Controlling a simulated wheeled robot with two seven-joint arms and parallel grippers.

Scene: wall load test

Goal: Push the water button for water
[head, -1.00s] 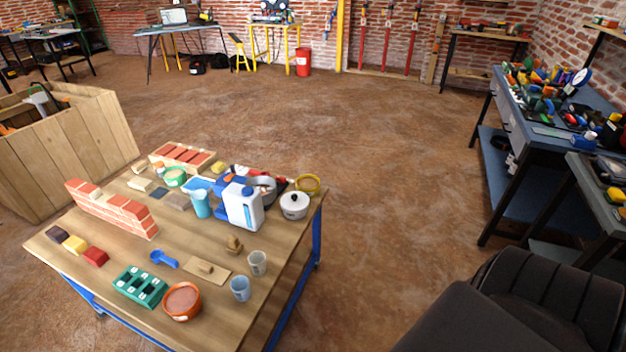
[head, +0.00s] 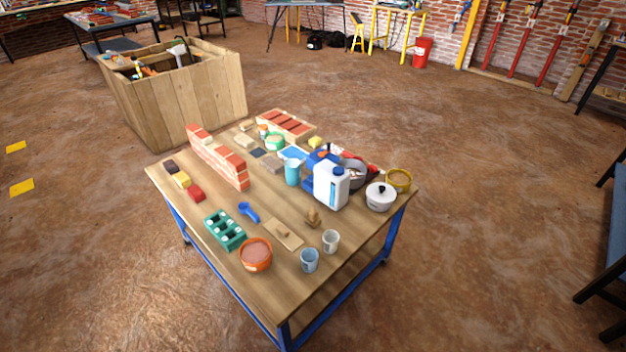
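A white jug-like container with blue parts (head: 331,187) stands upright on the wooden worktable (head: 270,205), toward its right back. I cannot make out a water button on it or anywhere else; it is too small or hidden at this size. A light blue pitcher (head: 292,173) stands just left of the white container. A pale blue cup (head: 309,260) and a whitish cup (head: 330,241) stand near the table's front right edge. Neither of my grippers is in view.
The table also holds a small brick wall (head: 218,162), a white lidded pot (head: 380,197), an orange bucket (head: 256,254) and a green block tray (head: 225,230). A wooden crate (head: 185,100) stands behind left. The floor right of the table (head: 490,200) is clear.

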